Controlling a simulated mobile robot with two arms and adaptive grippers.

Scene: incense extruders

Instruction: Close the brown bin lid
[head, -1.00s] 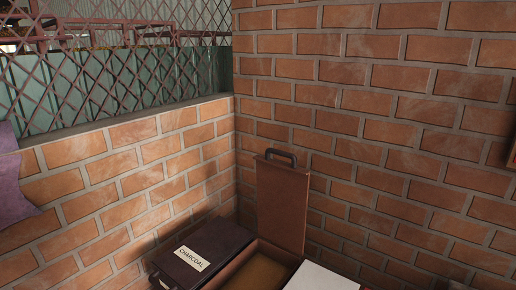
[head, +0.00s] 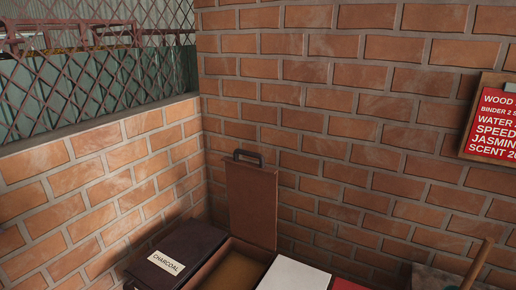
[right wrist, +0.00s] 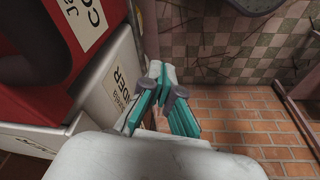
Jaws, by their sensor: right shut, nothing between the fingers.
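The brown bin lid (head: 252,205) stands upright against the brick wall in the head view, with a dark handle (head: 247,156) at its top edge. The brown bin (head: 208,262) below it is open, and its tan inside (head: 235,272) shows. My right gripper (right wrist: 168,72) shows in the right wrist view. Its teal fingers are shut with nothing between them, beside white and red bin fronts and above a brick floor. It is not in the head view. My left gripper is in neither view.
A dark bin labelled CHARCOAL (head: 176,255) stands closed left of the brown bin. A white lid (head: 294,275) is on its right. A wooden-handled tool (head: 477,262) and a red sign (head: 493,122) are at the right. A label (right wrist: 118,88) marks a white bin front.

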